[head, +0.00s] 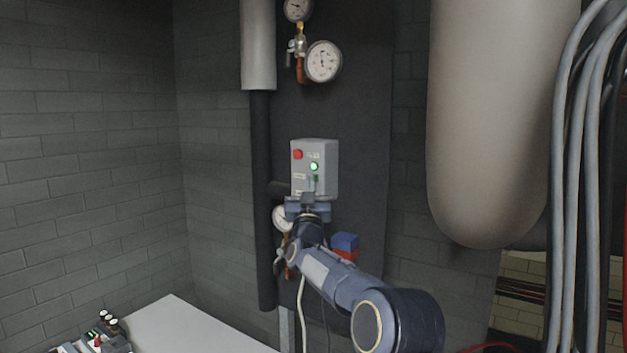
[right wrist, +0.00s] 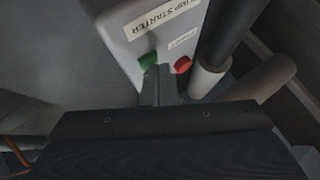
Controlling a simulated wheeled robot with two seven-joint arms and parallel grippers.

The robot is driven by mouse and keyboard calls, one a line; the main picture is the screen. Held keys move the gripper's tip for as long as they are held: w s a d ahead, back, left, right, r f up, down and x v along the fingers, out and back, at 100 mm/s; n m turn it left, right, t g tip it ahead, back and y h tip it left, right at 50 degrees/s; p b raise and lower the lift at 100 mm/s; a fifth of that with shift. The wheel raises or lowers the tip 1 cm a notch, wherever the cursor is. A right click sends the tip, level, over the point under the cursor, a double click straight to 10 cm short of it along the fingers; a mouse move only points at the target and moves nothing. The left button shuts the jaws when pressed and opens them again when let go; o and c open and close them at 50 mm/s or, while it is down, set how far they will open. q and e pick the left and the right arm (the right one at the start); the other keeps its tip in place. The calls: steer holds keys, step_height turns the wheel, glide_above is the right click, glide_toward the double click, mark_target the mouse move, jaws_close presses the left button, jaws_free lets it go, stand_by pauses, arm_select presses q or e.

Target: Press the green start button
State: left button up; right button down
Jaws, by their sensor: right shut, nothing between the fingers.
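The grey starter box (head: 327,160) hangs on the dark wall panel in the middle of the head view. The green start button (head: 313,166) shows lit on its front, with a red button (head: 298,154) to its upper left. My right gripper (head: 309,190) is shut and empty, just below the green button in the head view. In the right wrist view, the shut fingertips (right wrist: 160,72) are close to the green button (right wrist: 148,60) and overlap its lower edge; the red button (right wrist: 183,65) is to their right. I cannot tell whether they touch. My left gripper is not in view.
Pressure gauges (head: 323,62) hang above the box, and another gauge (head: 282,217) is behind my right wrist. A dark vertical pipe (head: 262,200) runs left of the box. A large beige tank (head: 490,120) and grey cables (head: 572,180) are at the right.

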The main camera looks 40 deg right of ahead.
stand_by(0.4)
steer(key=shift+s+a+b, duration=0.25)
steer(key=shift+a+b, duration=0.4)
steer(key=shift+b, duration=0.05)
steer(key=a+b, duration=0.1)
steer(key=a, duration=0.1)
steer(key=s+a+b, duration=0.1)
steer(key=a, duration=0.2)
steer(key=shift+s+b, duration=0.2)
steer(key=shift+b, duration=0.15)
stand_by(0.5)
